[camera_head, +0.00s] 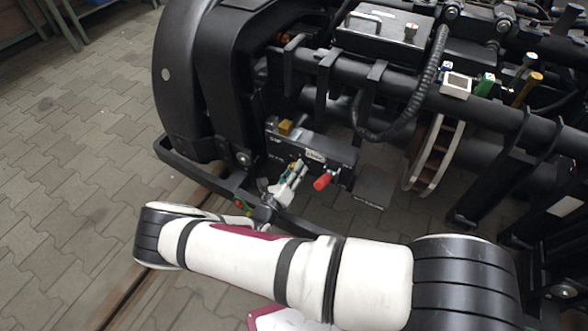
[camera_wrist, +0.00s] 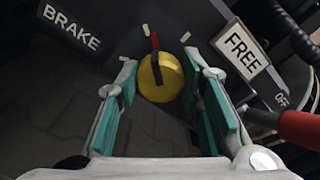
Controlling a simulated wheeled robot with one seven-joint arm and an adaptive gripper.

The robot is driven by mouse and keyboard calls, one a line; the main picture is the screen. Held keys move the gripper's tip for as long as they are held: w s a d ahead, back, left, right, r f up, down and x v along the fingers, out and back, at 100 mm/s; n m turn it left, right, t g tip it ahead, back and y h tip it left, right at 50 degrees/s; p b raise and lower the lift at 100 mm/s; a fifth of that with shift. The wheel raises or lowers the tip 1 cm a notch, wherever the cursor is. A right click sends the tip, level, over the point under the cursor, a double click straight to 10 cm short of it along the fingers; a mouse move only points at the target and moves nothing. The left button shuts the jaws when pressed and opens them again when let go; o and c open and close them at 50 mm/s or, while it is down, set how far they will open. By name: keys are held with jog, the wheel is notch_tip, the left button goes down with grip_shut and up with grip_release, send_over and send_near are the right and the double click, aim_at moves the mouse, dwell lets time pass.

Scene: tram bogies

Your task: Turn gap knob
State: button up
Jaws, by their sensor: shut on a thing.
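A round yellow knob (camera_wrist: 158,78) with a red and black pointer on its face sits on a dark panel in the wrist view. The pointer tilts slightly left of straight up. My gripper (camera_wrist: 160,74) has its green-padded fingers on both sides of the knob, shut on it. In the head view my gripper (camera_head: 297,170) is at the front of the dark control box (camera_head: 338,152); the knob is mostly hidden there by the fingers.
A BRAKE label (camera_wrist: 71,27) is left of the knob, and a FREE label (camera_wrist: 240,49) is right. A red handle (camera_head: 325,181) sticks out close to the right of my gripper. A yellow block (camera_head: 286,127) sits on the box. Black bogie frame parts surround it.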

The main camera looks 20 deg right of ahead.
jog(key=m+p, duration=0.2)
jog(key=m, duration=0.3)
jog(key=shift+p, duration=0.35)
jog(key=shift+m+p, duration=0.95)
jog(key=shift+m, duration=1.55)
jog(key=shift+s, duration=0.1)
jog(key=shift+f, duration=0.1)
jog(key=o, duration=1.2)
jog(key=shift+c, duration=0.2)
jog(key=v, duration=1.2)
